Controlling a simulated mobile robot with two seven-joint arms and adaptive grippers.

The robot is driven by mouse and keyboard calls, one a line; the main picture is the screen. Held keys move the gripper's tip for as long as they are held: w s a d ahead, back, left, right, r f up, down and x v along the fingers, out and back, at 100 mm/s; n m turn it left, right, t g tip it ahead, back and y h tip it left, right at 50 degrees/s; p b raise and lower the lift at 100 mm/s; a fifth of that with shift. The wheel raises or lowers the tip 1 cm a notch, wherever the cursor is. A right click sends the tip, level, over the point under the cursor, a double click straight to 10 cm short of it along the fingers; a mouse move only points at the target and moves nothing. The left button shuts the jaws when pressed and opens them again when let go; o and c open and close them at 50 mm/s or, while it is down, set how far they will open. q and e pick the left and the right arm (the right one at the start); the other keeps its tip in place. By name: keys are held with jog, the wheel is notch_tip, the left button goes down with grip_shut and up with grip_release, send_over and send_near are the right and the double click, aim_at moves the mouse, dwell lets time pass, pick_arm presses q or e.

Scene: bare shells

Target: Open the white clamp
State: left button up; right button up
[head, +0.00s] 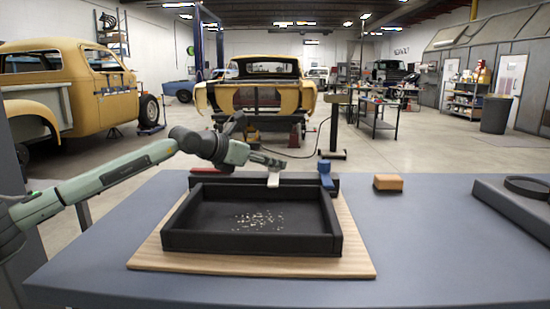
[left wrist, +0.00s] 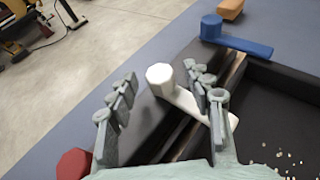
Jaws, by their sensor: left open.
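The white clamp (head: 273,181) sits on the black bar (head: 240,184) along the back of the black tray (head: 250,242). In the left wrist view the white clamp (left wrist: 185,98) has a faceted knob on the bar, and its arm reaches towards the tray. My left gripper (head: 275,161) is over the white clamp. In the left wrist view the left gripper (left wrist: 160,80) is open, with one finger on each side of the knob. The right-hand finger hides part of the clamp's arm. I cannot tell whether either finger touches it. My right gripper is not in view.
A blue clamp (head: 325,174) is on the bar's right end, a red one (head: 207,170) on its left. The tray holds small pale bits and stands on a wooden board (head: 150,258). An orange block (head: 388,182) and a grey slab (head: 500,205) lie right; the table between is clear.

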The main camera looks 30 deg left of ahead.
pick_arm(q)
jog(key=shift+x, duration=1.2)
grip_shut()
